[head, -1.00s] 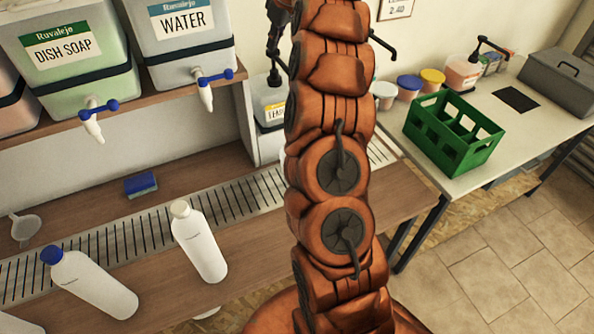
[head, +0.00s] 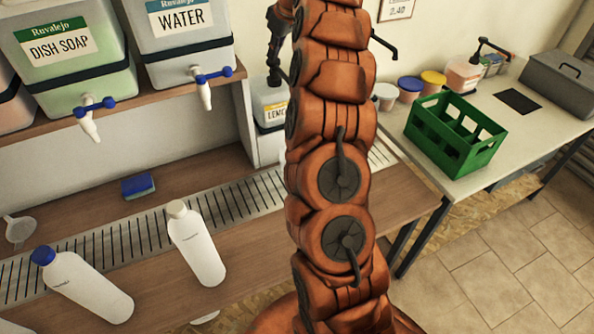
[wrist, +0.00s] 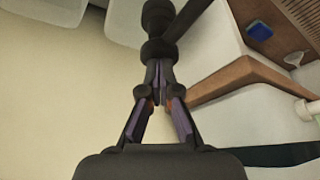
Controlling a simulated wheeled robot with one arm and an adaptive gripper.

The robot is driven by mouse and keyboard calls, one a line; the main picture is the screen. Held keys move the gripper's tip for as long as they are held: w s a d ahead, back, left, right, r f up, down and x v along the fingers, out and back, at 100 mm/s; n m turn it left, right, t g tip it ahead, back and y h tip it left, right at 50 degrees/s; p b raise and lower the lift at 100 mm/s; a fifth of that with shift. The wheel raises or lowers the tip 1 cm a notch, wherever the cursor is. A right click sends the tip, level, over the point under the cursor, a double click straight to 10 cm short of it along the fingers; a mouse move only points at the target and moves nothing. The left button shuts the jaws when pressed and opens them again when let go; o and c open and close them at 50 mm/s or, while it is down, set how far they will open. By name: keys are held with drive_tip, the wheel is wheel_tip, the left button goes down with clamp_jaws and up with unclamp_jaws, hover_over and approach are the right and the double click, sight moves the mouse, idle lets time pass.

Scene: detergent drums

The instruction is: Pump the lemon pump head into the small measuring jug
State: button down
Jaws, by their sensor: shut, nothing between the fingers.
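The lemon drum (head: 270,96), white with a partly hidden yellow-edged label, stands left of my arm in the head view. My arm covers its right part. Dark parts above it in the head view blend together, so I cannot separate pump from gripper there. In the wrist view my gripper (wrist: 159,84) is shut and empty, its fingertips together. A black pump head (wrist: 158,50) with a spout running to the upper right lies right at the fingertips. I cannot tell whether they touch. I cannot make out the small measuring jug in either view.
White bottles (head: 197,245) stand on the front bench by a slotted drain strip (head: 130,237). Dish soap (head: 72,60) and water (head: 188,40) drums sit on a shelf at left. A green crate (head: 455,132) and lidded tubs (head: 432,82) are on the right table.

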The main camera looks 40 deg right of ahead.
drive_tip(key=shift+r+p, duration=1.3)
drive_tip(key=shift+r, duration=1.5)
drive_tip(key=shift+f, duration=0.15)
drive_tip(key=shift+f+b, duration=2.05)
drive_tip(key=shift+f, duration=0.85)
drive_tip(key=shift+r, duration=0.25)
drive_tip(key=shift+r+p, duration=1.75)
drive_tip(key=shift+r, duration=1.15)
drive_tip(key=shift+f, duration=0.15)
